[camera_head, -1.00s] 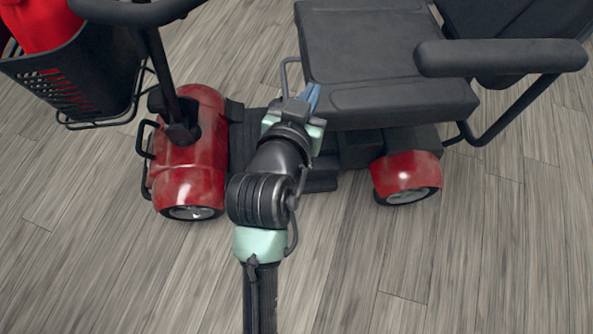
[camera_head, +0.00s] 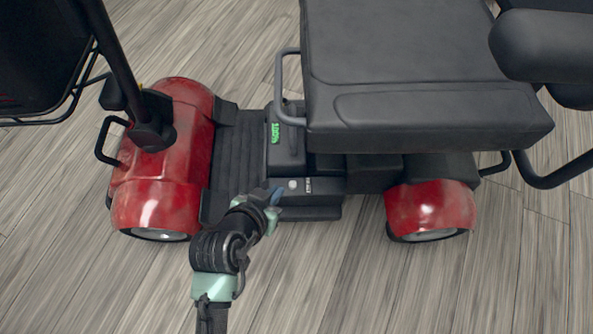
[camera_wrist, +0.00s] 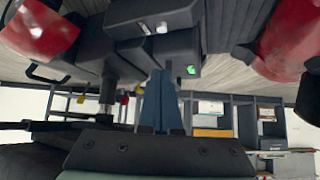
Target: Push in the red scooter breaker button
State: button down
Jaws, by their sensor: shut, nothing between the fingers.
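The red scooter (camera_head: 165,190) stands side-on in the head view, with red fenders and a black seat. On the side of its dark base, below the seat, is a small pale round button (camera_head: 292,184) beside a white label. The button also shows near the top of the wrist view (camera_wrist: 162,27), where the scooter appears upside down. My gripper (camera_head: 276,197), with blue fingers, is shut and empty just left of and slightly below the button in the head view. In the wrist view the fingers (camera_wrist: 160,78) point up towards the scooter's base, short of the button. I cannot tell whether they touch the base.
A green display (camera_head: 275,132) sits on the base above the button. A metal loop handle (camera_head: 281,88) and the seat (camera_head: 415,70) overhang nearby. The grey wooden floor (camera_head: 330,285) in front is clear. Shelves (camera_wrist: 240,112) stand in the wrist view's background.

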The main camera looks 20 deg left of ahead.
jog(key=shift+f, duration=0.1)
dwell(0.3)
jog(key=b, duration=0.7)
send_over(293, 184)
jog(key=s, duration=0.2)
notch_tip(293, 184, down, 7)
jog(key=shift+s+r, duration=0.1)
jog(key=shift+s, duration=0.05)
jog(key=f+b, duration=0.2)
jog(key=f, duration=0.1)
jog(key=shift+w+b, duration=0.25)
jog(key=shift+b, duration=0.15)
jog(key=shift+f+b, duration=0.5)
jog(key=shift+f, duration=0.05)
jog(key=shift+a, duration=0.1)
